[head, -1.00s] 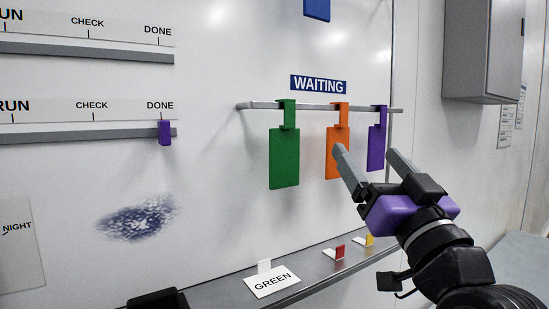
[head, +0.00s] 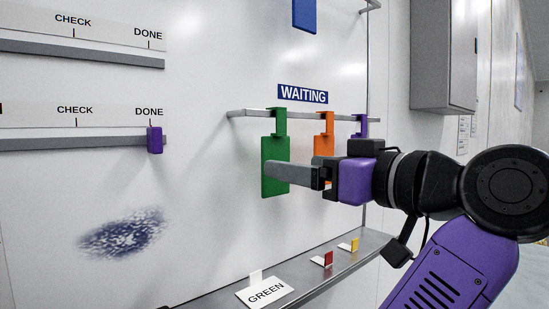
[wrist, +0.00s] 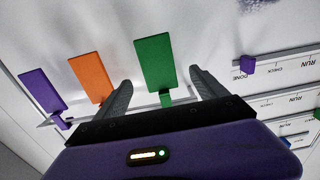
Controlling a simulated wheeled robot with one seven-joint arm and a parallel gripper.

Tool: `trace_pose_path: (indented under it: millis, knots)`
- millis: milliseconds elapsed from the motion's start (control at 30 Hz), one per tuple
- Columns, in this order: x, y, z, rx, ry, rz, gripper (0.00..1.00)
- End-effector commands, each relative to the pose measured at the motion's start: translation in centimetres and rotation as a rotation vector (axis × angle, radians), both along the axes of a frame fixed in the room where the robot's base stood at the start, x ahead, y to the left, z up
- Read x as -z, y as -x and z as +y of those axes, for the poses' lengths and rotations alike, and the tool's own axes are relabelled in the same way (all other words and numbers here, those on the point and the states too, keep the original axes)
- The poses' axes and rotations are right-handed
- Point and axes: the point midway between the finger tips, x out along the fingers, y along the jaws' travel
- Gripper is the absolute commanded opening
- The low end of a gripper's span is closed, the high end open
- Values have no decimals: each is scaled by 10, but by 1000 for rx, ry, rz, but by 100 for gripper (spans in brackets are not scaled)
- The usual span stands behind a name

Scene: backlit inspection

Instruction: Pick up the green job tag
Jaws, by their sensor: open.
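The green job tag (head: 275,172) hangs by its hook from the rail under the WAITING label in the head view. It is the leftmost of three hanging tags. My gripper (head: 290,168) is beside it, with one grey finger overlapping its right part in that view. In the wrist view my gripper (wrist: 160,92) is open, and the green tag (wrist: 155,62) shows between the two spread fingers, apart from both. The wrist view is turned round, so the tags' order is reversed there. I cannot tell how far the fingertips are from the tag in depth.
The orange tag (head: 323,128) hangs close to the green one, partly behind my gripper. A purple tag (head: 361,123) hangs further right, mostly hidden.

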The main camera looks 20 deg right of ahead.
Motion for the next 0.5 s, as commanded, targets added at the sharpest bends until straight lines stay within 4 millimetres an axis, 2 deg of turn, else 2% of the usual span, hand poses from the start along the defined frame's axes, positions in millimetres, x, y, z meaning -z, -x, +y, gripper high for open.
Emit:
trace_pose_path:
  millis: [267, 500]
  knots:
    - [-6, -28, 9, -1, -3, 2, 82]
    - [-10, -60, 18, -1, -3, 2, 82]
